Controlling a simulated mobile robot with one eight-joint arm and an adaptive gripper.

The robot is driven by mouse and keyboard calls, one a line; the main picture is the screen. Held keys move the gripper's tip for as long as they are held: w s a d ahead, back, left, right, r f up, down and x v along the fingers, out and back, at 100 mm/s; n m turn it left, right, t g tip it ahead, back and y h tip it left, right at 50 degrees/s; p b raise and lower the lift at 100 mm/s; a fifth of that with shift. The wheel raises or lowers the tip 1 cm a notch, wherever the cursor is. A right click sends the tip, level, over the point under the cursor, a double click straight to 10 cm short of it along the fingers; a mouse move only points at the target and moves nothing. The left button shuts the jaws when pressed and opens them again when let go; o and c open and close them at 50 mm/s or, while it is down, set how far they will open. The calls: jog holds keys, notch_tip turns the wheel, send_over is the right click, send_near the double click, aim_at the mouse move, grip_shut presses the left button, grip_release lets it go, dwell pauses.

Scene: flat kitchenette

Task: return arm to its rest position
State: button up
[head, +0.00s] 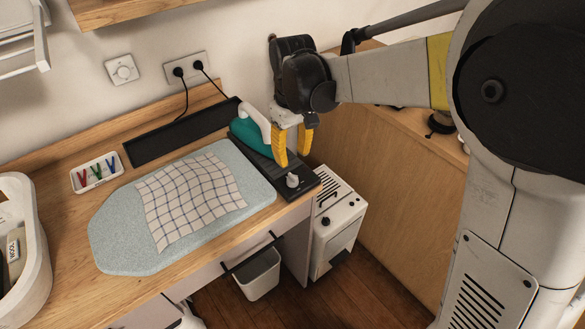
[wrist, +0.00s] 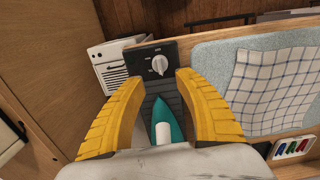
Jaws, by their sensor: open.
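My gripper (head: 292,143) is open, with yellow ridged fingers spread apart. It is over the right end of the counter, at the teal and white iron (head: 249,130). The iron rests on a black stand with a knob (head: 292,180). In the wrist view my gripper (wrist: 163,110) has the iron's teal tip (wrist: 164,112) showing between its fingers. White material fills the bottom of that view and hides the rest of the iron. I cannot tell whether the fingers touch the iron.
A pale blue ironing pad (head: 115,235) with a checked cloth (head: 190,197) lies left of the stand. A small tray with coloured clips (head: 97,172) and a white basket (head: 30,265) are farther left. A wooden panel (head: 375,195) and white heater (head: 338,228) are at right.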

jog(key=shift+r, duration=1.35)
jog(key=s+d+r+m+t, duration=0.1)
jog(key=s+d+m+t, duration=0.2)
jog(key=s+d, duration=0.4)
jog(key=s+d+r+m+t, duration=0.2)
jog(key=s+d+m+t, duration=0.2)
jog(key=s+d, duration=0.4)
jog(key=s, duration=0.3)
jog(key=shift+d+r, duration=0.25)
jog(key=shift+w, duration=0.1)
